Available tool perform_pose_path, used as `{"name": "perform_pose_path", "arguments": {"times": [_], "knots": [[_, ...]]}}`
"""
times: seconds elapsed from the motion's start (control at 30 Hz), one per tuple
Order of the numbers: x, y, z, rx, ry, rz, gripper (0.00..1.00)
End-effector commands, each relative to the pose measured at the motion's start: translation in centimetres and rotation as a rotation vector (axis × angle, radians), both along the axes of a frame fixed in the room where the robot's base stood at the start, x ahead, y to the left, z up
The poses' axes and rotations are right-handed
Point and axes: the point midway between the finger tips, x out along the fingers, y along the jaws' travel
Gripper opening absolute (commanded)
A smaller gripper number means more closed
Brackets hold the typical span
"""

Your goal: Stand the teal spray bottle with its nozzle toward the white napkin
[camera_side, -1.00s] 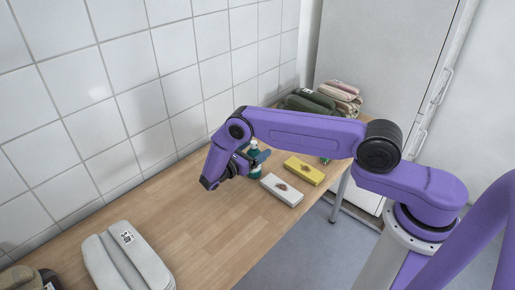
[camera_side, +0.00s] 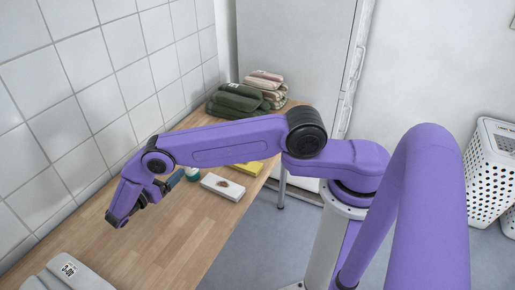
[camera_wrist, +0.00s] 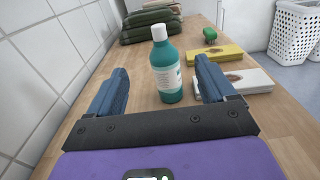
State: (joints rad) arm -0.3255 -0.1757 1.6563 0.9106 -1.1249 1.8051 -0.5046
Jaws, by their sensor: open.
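The teal spray bottle (camera_wrist: 167,75) stands upright on the table, with a white cap on top and a pale label. In the side view the bottle (camera_side: 192,174) is partly hidden by my gripper. I cannot make out which way its nozzle points. The white napkin (camera_wrist: 240,80) lies flat to the right of the bottle, with a brown mark on it; it also shows in the side view (camera_side: 215,186). My gripper (camera_wrist: 161,68) is open and empty. In the wrist view the bottle appears between its blue fingers, with a gap on each side.
A yellow folded cloth (camera_wrist: 205,54) lies beyond the napkin, with a small green object (camera_wrist: 210,34) behind it. Dark green folded towels (camera_wrist: 150,24) are stacked at the far end. A tiled wall (camera_side: 60,110) borders the left. A grey item (camera_side: 65,275) lies at the near end.

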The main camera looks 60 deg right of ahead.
Motion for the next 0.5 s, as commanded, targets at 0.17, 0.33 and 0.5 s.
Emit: {"name": "perform_pose_path", "arguments": {"times": [0.17,0.33,0.5], "knots": [[0.5,1.7,3.6,0.141,-0.057,0.006,0.83],[-0.7,3.3,7.4,0.314,-0.115,0.005,0.83],[-3.4,4.5,11.0,0.489,-0.169,-0.007,0.83]]}}
